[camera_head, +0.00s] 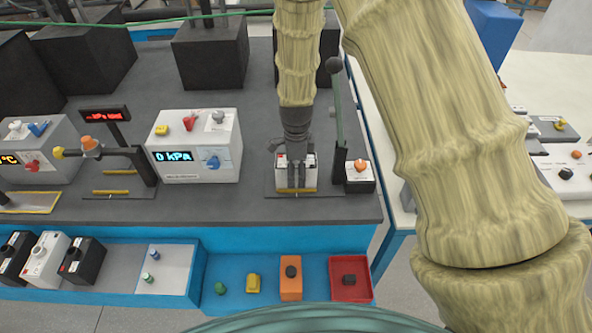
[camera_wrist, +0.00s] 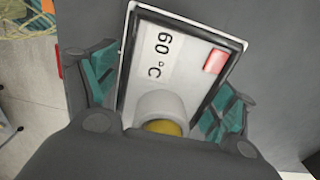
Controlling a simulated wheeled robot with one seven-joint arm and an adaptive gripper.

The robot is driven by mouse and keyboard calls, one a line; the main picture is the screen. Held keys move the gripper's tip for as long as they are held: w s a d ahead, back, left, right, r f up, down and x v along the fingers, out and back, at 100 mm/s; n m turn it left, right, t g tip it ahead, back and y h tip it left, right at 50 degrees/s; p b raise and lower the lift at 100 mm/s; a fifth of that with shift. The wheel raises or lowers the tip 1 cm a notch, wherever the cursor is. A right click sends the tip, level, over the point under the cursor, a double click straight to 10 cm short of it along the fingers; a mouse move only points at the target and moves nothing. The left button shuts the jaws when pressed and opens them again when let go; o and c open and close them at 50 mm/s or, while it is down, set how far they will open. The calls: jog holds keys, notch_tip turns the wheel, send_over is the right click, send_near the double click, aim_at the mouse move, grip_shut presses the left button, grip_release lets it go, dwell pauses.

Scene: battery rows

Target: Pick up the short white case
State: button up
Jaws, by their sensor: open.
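A short white case (camera_head: 282,179) sits on a dark station plate near the front edge of the grey bench, partly hidden by my gripper in the head view. In the wrist view the white case (camera_wrist: 185,48) shows a "60 °C" label, a red patch, and a white round post with a yellow top. My gripper (camera_head: 295,172) points down over this case. In the wrist view my gripper (camera_wrist: 160,95) is open, with one teal-padded finger on each side of the case. Whether the pads touch it I cannot tell.
A lever post (camera_head: 339,120) and a small white box with an orange knob (camera_head: 360,176) stand close right of the case. A "0 kPa" unit (camera_head: 197,146) stands left. Below are a blue tray (camera_head: 235,265), a red bin (camera_head: 350,294) and upright cases, one white (camera_head: 45,258).

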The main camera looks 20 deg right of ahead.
jog(key=shift+f, duration=0.15)
jog(key=c, duration=1.3)
